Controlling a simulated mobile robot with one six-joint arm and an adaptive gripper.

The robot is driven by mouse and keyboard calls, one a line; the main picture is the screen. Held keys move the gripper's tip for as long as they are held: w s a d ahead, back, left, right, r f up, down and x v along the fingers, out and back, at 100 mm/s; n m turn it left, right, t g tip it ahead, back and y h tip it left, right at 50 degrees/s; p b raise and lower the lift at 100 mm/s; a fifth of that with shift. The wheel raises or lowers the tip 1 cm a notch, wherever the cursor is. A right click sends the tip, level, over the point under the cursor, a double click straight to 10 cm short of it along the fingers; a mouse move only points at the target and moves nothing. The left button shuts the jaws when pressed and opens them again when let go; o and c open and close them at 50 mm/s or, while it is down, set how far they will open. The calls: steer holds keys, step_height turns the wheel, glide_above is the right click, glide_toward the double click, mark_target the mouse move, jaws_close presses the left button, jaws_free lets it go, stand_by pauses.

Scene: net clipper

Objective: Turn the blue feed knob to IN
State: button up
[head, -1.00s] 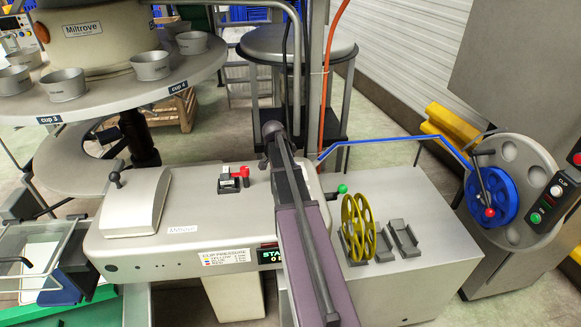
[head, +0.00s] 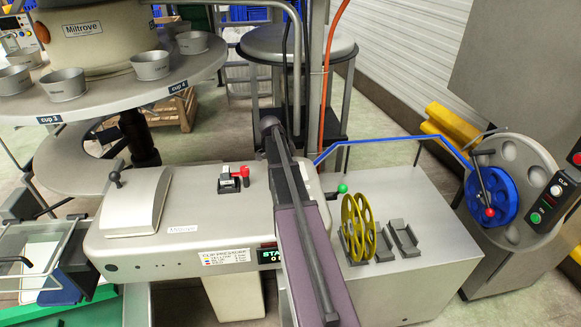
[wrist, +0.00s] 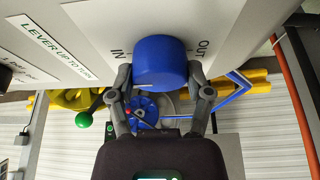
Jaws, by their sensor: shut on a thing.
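The blue feed knob (wrist: 160,62) fills the upper middle of the wrist view, on a pale panel. My gripper (wrist: 160,88) is shut on the knob, with one dark finger against each side. In the head view the knob and my fingers are hidden, and my arm crosses in front of the machine.
A label on the panel reads LEVER UP TO TURN (wrist: 55,35). A green ball handle (head: 342,188) and a yellow reel (head: 357,228) are beside my arm. A blue reel (head: 491,196) with blue strip stands at right. A red-handled lever (head: 240,173) sits on the machine top.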

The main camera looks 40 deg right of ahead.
steer(key=shift+w+a, duration=0.1)
steer(key=shift+w, duration=0.15)
steer(key=o, duration=1.1)
steer(key=shift+w, duration=0.1)
steer(key=shift+o, duration=0.2)
steer(key=shift+s, duration=0.25)
